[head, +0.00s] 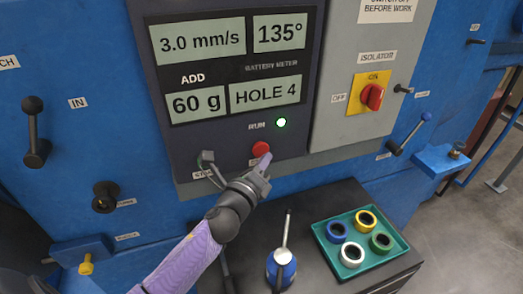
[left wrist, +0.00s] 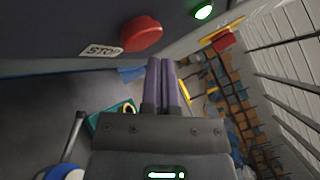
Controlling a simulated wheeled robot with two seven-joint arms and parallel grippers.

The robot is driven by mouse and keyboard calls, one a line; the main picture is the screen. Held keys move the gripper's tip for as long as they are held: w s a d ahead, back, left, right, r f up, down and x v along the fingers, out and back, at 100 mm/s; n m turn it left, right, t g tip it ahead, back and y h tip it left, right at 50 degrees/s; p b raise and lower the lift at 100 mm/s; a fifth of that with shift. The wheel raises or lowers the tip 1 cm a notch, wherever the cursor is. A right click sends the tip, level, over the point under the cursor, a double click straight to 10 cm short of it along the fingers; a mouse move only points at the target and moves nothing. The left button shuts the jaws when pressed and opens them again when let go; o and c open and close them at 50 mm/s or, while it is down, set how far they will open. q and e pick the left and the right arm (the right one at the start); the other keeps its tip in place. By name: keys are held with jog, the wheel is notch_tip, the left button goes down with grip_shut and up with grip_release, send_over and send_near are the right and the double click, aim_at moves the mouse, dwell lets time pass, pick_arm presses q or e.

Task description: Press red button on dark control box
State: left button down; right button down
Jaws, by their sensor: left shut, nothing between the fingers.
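The dark control box (head: 300,128) fills the upper middle of the head view, with lit readouts "3.0 mm/s", "135°", "60 g" and "HOLE 4". The red button (head: 260,149) sits low on its face, below the lit green RUN lamp (head: 281,122). In the left wrist view the red button (left wrist: 141,36) is at upper left, beside a STOP label. My left gripper (head: 265,161) is shut and empty, its purple fingertips close to the button's lower right. In the wrist view the fingertips (left wrist: 161,66) appear below and right of it; contact cannot be told. My right gripper is not in view.
A red isolator knob (head: 372,96) on a yellow plate is to the right. Below stands a dark cabinet with a teal tray (head: 332,244) of several coloured rings and a blue pot (head: 281,270) with a brush-like handle. Levers project from the blue machine at left and right.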

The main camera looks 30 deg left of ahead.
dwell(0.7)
pick_arm(q)
jog(key=shift+w+a, duration=0.3)
jog(key=shift+a, duration=0.05)
jog(key=shift+w+a, duration=0.25)
jog(key=shift+a, duration=0.05)
dwell(0.6)
jog(key=shift+d, duration=0.1)
jog(key=shift+s+d, duration=0.5)
jog(key=shift+s, duration=0.05)
jog(key=s+d, duration=0.1)
jog(key=d, duration=0.1)
jog(key=s+d, duration=0.1)
jog(key=s, duration=0.1)
jog(key=shift+s+d+p, duration=0.2)
jog(key=shift+d+p, duration=0.1)
jog(key=shift+d, duration=0.1)
